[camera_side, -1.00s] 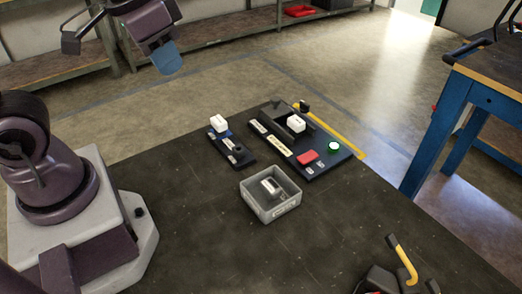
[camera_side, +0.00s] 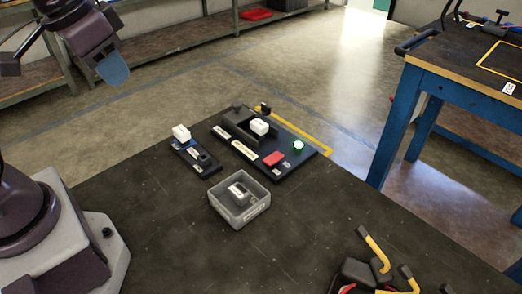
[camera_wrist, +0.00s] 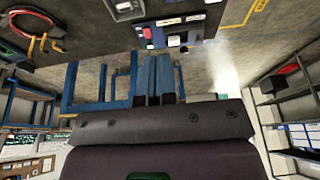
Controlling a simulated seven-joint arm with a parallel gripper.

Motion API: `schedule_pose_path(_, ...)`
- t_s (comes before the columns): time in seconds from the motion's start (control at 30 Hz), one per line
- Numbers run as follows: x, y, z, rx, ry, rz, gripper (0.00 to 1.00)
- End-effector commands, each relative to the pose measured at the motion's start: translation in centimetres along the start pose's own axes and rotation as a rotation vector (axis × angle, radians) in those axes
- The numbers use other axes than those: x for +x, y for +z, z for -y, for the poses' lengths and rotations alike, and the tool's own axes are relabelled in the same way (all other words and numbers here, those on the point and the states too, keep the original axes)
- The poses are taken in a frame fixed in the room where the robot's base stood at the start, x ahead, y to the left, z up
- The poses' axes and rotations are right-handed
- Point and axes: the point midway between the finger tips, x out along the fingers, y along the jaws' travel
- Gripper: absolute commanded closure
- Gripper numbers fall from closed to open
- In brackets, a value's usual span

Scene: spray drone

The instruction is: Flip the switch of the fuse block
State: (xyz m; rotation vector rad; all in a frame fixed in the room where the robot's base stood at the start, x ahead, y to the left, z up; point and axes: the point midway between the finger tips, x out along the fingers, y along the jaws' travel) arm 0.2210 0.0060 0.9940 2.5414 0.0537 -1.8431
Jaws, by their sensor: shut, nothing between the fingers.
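My gripper (camera_side: 113,69) is at the upper left in the side view, high above the table and well apart from the boards. Its blue fingertips are together and empty; they also show in the wrist view (camera_wrist: 154,76).
A grey open bin (camera_side: 233,217) with a grey and white part (camera_side: 240,194) inside stands in front of the boards. Dark items with yellow handles (camera_side: 371,245) lie at the lower right. A blue-legged workbench (camera_side: 400,125) stands at the right. The table between bin and handles is clear.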

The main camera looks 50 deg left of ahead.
Motion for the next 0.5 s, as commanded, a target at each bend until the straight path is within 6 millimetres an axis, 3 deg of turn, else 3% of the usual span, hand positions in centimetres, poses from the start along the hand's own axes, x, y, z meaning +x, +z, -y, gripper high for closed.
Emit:
schedule_pose_path(0.27, 4.5, -5.0, -0.4, 0.131, 0.017, 0.172, 1.0)
schedule_pose_path(0.5, 9.8, -9.4, -1.2, 0.363, 0.109, 0.269, 1.0)
